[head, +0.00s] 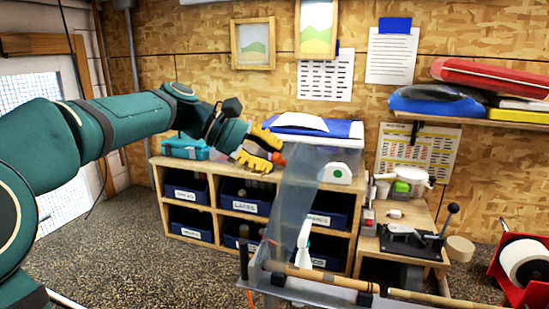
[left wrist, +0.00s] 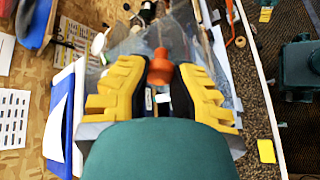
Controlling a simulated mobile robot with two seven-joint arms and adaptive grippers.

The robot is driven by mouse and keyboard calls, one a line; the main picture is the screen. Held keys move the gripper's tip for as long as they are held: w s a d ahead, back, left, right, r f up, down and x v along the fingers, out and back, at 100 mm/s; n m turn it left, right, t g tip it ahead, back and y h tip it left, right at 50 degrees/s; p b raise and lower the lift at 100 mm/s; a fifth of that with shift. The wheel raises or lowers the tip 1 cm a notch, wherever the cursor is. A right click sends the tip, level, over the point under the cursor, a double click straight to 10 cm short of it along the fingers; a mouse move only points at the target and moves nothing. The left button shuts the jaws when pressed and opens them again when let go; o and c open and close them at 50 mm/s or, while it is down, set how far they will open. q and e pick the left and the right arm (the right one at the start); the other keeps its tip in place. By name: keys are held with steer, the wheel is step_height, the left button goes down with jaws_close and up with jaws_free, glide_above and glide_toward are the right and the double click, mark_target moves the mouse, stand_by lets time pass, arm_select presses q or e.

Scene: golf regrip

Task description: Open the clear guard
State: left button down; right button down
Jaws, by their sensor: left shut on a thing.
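The clear guard (head: 297,195) is a see-through grey panel in the middle of the head view. It stands raised and slightly tilted above the bench with the golf club shaft (head: 330,279). My left gripper (head: 276,155) is at its upper left edge. In the left wrist view, the yellow fingers of my left gripper (left wrist: 160,85) are closed around an orange knob (left wrist: 160,66), with the clear guard (left wrist: 125,48) behind it. The fingers partly hide the knob in the head view. My right gripper is in neither view.
A wooden cubby shelf (head: 234,166) with labelled blue bins stands behind the guard. A small wooden stand (head: 425,254) with a black lever tool is to the right. A red reel (head: 520,262) is at the far right. A wall shelf (head: 470,117) hangs above.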

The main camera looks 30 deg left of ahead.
arm_select(q)
steer(key=shift+f, duration=0.2)
steer(key=c, duration=0.7)
jaws_free()
steer(key=shift+r, duration=0.1)
steer(key=v, duration=1.2)
steer(key=shift+a, duration=0.1)
steer(key=shift+w, duration=0.1)
